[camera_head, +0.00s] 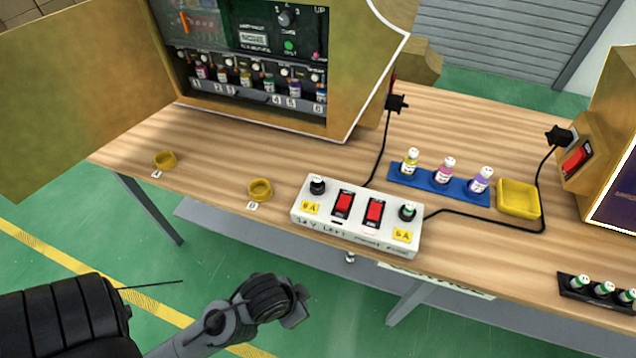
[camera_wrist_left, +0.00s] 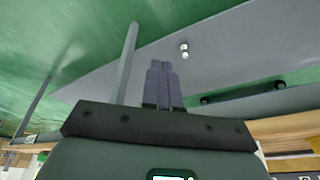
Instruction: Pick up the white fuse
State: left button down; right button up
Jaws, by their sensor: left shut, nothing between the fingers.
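A small white and silver piece (camera_head: 349,258), which looks like the white fuse, shows just below the front edge of the table in the head view. It also shows in the left wrist view (camera_wrist_left: 184,48), against the grey surface under the table, beyond and slightly right of my fingertips. It is too small to make out details. My left gripper (camera_head: 300,300) is in front of the table, below its top, left of and apart from the piece. In the left wrist view its fingers (camera_wrist_left: 162,68) are together and empty. My right gripper is not in view.
A white switch box (camera_head: 350,236) with two red switches and two knobs sits at the table's front edge. Behind it are a blue tray (camera_head: 420,184) of bottles and a yellow dish (camera_head: 518,199). Table legs (camera_head: 410,302) stand below; open green floor lies in front.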

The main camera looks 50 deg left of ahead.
pick_arm(q)
jog(key=c, duration=1.8)
grip_release()
jog(key=o, duration=0.9)
